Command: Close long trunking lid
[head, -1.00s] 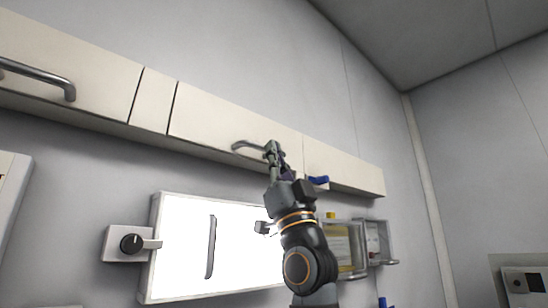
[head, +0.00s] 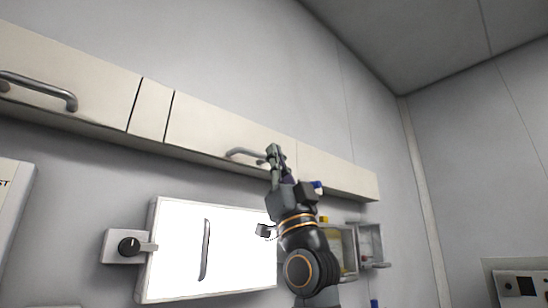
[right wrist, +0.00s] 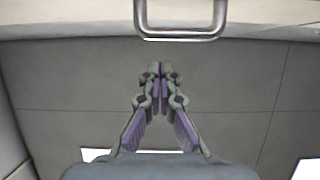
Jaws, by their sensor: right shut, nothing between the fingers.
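A long pale trunking runs along the wall. Its lid section (head: 215,125) with a grey bar handle (head: 245,153) looks about flush with the sections beside it; a small gap cannot be told. My right gripper (head: 273,154) is raised at the right end of this handle, overlapping it in the head view. In the right wrist view the fingers (right wrist: 156,68) are together and empty, and the handle (right wrist: 180,33) is above them, apart in the picture, on the pale lid (right wrist: 265,14). My left gripper is not in view.
Another trunking section (head: 70,75) with a bar handle (head: 40,90) is at the left. Below are a bright white panel (head: 180,250), a rotary switch (head: 129,246) and wall-mounted holders (head: 370,245) behind my right arm. A wall box (head: 518,282) is at the far right.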

